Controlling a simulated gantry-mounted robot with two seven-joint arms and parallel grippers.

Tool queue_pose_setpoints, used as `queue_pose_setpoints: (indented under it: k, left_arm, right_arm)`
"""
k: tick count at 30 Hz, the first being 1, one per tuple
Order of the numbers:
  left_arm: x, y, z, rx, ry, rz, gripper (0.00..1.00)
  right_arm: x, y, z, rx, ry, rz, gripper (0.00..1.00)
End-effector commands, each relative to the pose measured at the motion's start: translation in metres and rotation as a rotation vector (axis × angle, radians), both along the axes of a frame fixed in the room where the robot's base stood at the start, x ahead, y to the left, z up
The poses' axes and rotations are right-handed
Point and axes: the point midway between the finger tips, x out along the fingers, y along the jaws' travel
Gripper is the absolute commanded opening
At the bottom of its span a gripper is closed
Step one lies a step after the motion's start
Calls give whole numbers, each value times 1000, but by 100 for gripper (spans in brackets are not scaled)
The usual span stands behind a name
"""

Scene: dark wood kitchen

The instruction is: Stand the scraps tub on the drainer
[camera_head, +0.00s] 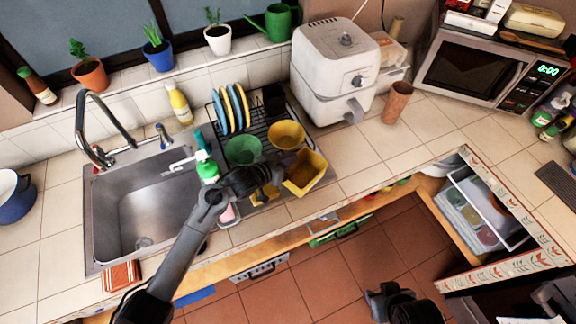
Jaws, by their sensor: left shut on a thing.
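The yellow, square-mouthed scraps tub (308,171) is tilted at the front edge of the counter, right of the sink. My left gripper (278,176) reaches in from the lower left and is shut on the tub's left side. The gripper hides part of the tub, and I cannot tell whether its base touches anything. The drainer (262,124) is the dark wire rack behind it, holding several blue and yellow plates. A green bowl (242,150) and a yellow bowl (286,134) sit at its front. My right gripper (384,298) is low over the floor, its fingers unclear.
The steel sink (150,205) lies left, with a green-and-white soap bottle (207,167) by its right edge. A white air fryer (334,75) stands right of the drainer, a brown cup (397,102) beyond it. An open drawer (487,205) is at right. Counter right of the tub is clear.

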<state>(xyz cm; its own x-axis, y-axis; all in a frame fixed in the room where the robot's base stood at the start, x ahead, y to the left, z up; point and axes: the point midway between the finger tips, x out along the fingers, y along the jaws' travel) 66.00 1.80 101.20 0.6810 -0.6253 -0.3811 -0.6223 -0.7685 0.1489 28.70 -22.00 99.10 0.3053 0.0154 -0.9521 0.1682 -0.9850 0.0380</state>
Motion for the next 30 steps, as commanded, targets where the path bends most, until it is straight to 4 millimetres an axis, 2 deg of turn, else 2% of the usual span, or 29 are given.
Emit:
queue_pose_setpoints:
  k: [5,15,29,30]
  left_arm:
    - [6,2,-5,0,0,0,0]
    - [6,2,-40,-1,1,-1,0]
    - [6,2,-47,-1,-1,-1,0]
    - [6,2,-46,0,0,-1,12]
  right_arm:
    - [0,-1,-1,-3,0,2,40]
    - [0,0,-3,2,-1,-2,40]
    - [1,2,-5,9,-1,-5,40]
    - [1,2,-4,9,-1,-5,40]
